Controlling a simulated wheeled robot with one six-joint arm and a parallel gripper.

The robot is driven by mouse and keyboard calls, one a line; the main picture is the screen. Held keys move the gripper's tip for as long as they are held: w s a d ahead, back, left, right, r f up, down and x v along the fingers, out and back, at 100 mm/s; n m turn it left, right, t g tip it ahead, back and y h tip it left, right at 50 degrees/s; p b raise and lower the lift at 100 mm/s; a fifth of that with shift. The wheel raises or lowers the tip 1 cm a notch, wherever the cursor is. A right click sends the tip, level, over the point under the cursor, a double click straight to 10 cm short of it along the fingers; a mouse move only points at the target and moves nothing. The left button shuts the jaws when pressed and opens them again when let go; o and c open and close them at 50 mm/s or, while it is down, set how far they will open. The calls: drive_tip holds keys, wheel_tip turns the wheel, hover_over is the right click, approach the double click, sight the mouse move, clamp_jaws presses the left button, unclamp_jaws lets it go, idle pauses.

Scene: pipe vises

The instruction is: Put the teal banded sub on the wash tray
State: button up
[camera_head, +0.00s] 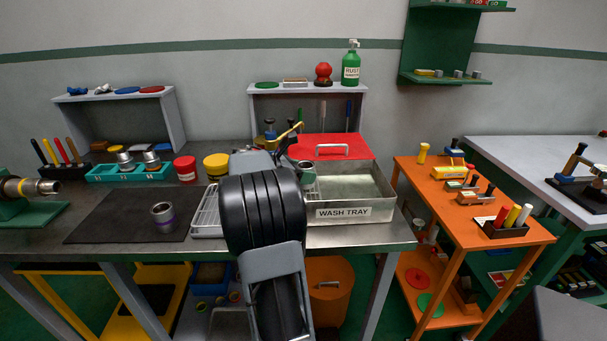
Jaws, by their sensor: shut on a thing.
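The wash tray (357,214) is a metal bin with a "WASH TRAY" label on the right part of the metal bench. A small cylinder with a teal band (307,169), which looks like the teal banded sub, shows just right of my wrist, over the tray's left end. My gripper (296,166) is mostly hidden behind my own arm and appears shut on this sub. The sub seems to be above the tray floor, but its exact height and whether it touches anything cannot be told. My arm hides the tray's left end.
A purple-banded sub (162,219) stands on a black mat (115,220). A white wire rack (207,212) lies left of my arm. A red lid (330,142) with a handle is behind the tray. The tray's right part looks empty. An orange cart (520,229) stands to the right.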

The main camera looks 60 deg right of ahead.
drive_tip(key=shift+f, duration=0.1)
drive_tip(key=o, duration=1.1)
